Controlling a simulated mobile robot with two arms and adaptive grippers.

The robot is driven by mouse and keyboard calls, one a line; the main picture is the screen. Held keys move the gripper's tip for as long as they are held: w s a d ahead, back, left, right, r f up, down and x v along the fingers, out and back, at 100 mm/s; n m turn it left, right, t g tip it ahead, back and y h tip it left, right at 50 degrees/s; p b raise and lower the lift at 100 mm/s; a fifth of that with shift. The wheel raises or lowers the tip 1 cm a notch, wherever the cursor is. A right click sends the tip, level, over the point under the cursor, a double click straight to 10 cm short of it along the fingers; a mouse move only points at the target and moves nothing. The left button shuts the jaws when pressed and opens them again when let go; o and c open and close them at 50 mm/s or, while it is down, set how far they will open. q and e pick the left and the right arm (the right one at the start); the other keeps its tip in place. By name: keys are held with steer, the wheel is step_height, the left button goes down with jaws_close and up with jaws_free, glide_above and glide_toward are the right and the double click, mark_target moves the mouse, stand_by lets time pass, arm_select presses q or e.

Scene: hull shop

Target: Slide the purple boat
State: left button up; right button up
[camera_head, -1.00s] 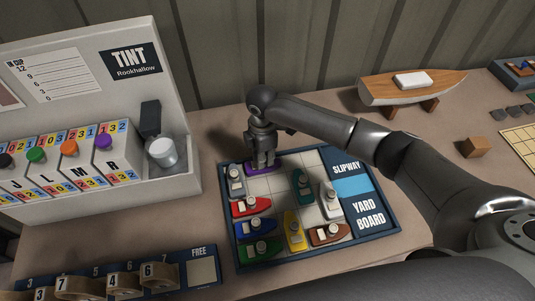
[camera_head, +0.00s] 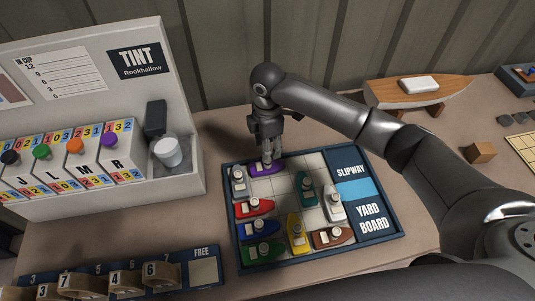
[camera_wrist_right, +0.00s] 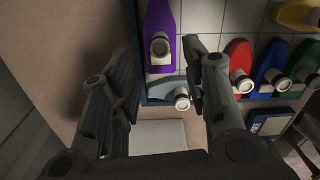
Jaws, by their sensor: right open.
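My right gripper (camera_head: 267,156) is just above the purple boat, pointing down. In the wrist view its fingers (camera_wrist_right: 155,75) are spread apart with nothing held between them. Whether a finger touches the boat, I cannot tell. My left gripper is not in view.
Red (camera_head: 253,207), blue (camera_head: 257,229), green (camera_head: 262,251), yellow (camera_head: 298,234), brown (camera_head: 332,237), teal (camera_head: 307,196) and white (camera_head: 333,204) boats stand on the board. Bare squares lie right of the purple boat. The tint box (camera_head: 100,110) stands left.

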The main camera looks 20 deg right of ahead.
step_height(320, 180, up, 6)
steer(key=shift+f, duration=0.2)
stand_by(0.5)
